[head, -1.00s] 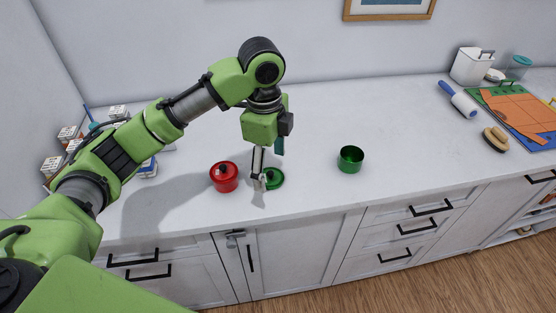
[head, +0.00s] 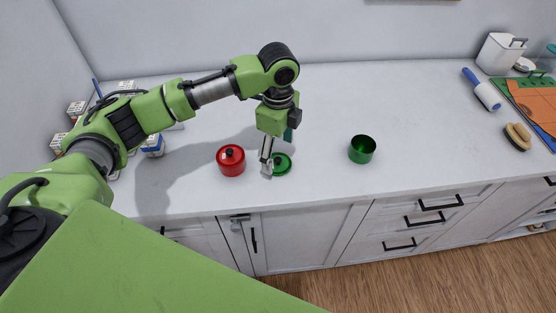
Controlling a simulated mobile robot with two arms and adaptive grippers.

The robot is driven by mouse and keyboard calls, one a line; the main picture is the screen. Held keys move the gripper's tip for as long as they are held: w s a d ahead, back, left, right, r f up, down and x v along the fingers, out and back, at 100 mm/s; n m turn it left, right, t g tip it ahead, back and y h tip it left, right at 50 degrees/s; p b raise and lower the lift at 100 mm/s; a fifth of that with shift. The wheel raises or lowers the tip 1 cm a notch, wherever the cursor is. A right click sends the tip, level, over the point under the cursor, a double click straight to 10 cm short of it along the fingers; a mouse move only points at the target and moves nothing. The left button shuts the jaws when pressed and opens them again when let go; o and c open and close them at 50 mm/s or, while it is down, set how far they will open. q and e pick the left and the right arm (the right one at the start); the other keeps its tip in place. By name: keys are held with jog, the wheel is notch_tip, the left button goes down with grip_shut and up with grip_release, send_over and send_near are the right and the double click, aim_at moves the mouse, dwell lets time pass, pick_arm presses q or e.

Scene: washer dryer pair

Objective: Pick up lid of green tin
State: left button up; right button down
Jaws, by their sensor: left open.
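The green lid (head: 283,164) lies on the white counter, a flat disc with a small knob. The open green tin (head: 362,149) stands upright to its right, apart from it and without a lid. My left gripper (head: 269,168) points down at the lid's left side and is open. One finger shows in front of the lid's left edge; the other finger is largely hidden. I cannot tell whether the finger touches the lid. My right gripper is not in view.
A red tin (head: 231,160) with its lid on stands close to the left of my gripper. Small boxes (head: 153,146) stand at the left. A lint roller (head: 482,90), a brush (head: 517,136) and a white container (head: 499,53) are at the right. The counter behind the green tin is clear.

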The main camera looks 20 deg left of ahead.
aim_at(278, 159)
pick_arm(q)
notch_tip(278, 159, down, 3)
jog(key=shift+w+a+f+p, duration=0.1)
jog(key=shift+w+f+p, duration=0.1)
jog(key=shift+p, duration=0.2)
jog(key=shift+f, duration=0.15)
jog(key=shift+s, duration=0.1)
jog(key=c, duration=0.9)
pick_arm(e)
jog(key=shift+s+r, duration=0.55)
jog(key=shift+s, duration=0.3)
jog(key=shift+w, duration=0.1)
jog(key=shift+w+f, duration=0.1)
